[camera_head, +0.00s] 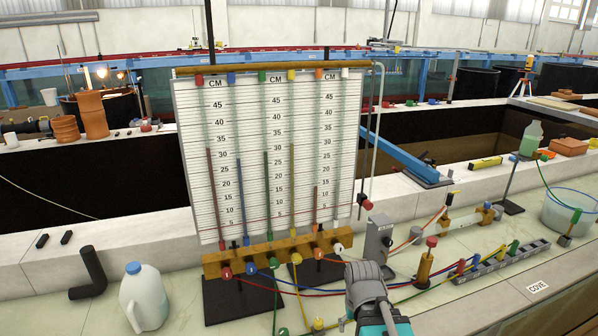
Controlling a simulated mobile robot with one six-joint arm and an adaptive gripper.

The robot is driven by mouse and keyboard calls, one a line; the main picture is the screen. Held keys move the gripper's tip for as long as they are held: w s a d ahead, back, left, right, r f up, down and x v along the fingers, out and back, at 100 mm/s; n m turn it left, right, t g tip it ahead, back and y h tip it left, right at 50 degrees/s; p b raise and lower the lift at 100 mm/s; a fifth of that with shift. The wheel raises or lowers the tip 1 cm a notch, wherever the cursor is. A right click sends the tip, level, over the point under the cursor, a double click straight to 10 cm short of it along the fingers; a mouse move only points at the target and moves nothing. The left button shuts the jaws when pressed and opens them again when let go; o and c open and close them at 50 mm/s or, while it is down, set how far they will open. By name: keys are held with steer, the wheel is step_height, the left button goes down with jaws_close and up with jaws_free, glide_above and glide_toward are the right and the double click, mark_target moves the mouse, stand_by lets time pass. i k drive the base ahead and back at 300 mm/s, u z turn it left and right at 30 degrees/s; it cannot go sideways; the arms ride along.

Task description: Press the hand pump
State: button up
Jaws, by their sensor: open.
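A small upright brass cylinder (425,265) with a red knob on top stands on the pale bench right of centre; it looks like the hand pump. Its knob stands up above the body. Coloured tubes run past its foot. Part of my arm, grey with teal, rises from the bottom edge left of the pump and stands apart from it in the picture. The fingers of my gripper do not show in this view.
A manometer board (262,150) with coloured columns stands behind a brass manifold (275,250). A grey box (379,238) stands left of the pump, a grey valve strip (500,257) right of it. A white jug (143,298) is at the left, a clear bucket (568,210) at the right.

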mark_target(432, 242)
steer(key=k, duration=1.35)
steer(key=z, duration=0.35)
steer(key=i, duration=0.9)
steer(key=z, duration=0.35)
steer(key=i, duration=1.05)
steer(key=u, duration=0.5)
